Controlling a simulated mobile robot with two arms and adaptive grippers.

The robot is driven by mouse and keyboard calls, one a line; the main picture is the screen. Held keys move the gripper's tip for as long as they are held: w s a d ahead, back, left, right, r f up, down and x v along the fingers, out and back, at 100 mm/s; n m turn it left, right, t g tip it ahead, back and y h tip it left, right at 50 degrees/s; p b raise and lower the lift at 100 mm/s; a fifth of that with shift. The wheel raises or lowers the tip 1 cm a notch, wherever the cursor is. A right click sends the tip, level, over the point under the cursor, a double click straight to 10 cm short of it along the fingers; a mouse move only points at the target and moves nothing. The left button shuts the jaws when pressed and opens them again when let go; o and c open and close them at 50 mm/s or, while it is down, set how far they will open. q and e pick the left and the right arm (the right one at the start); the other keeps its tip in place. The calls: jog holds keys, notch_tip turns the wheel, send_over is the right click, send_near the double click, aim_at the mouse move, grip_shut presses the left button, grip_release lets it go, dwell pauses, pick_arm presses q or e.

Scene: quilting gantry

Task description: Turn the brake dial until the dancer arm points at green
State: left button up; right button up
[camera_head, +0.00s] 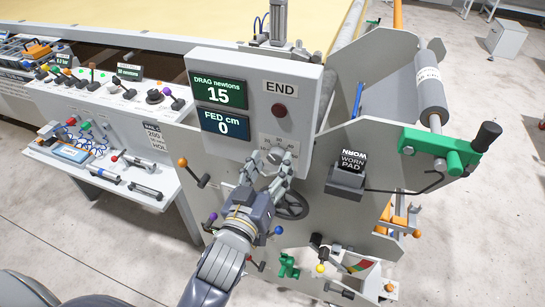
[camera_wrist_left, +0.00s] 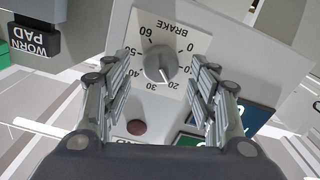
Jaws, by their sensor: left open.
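The brake dial (camera_wrist_left: 158,62) is a grey knob on a pale plate marked BRAKE, upside down in the left wrist view. Its pointer line is near the 20. My left gripper (camera_head: 270,164) is open, one finger on each side of the dial in the left wrist view; contact cannot be told. In the head view its fingers hide the dial. A red, yellow and green scale (camera_head: 358,265) sits low on the machine's side. The dancer arm's pointing cannot be made out. My right gripper is not in view.
Displays read DRAG newtons 15 (camera_head: 219,91) and FED cm 0 (camera_head: 225,123). A red END button (camera_head: 279,110) is above the gripper. A handwheel (camera_head: 293,206) is close below it. A WORN PAD box (camera_head: 347,180) and green bracket (camera_head: 440,149) stand to the right.

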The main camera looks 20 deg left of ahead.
pick_arm(q)
jog(key=shift+w, duration=0.75)
jog(key=shift+c, duration=0.3)
jog(key=c, duration=1)
jog(key=shift+m+p, duration=0.3)
jog(key=shift+r+m+p, duration=0.15)
jog(key=shift+m+p, duration=0.5)
jog(key=shift+m, duration=0.55)
jog(key=shift+d+m+p, duration=0.15)
jog(key=shift+m+p, duration=0.55)
jog(key=shift+m, duration=1.2)
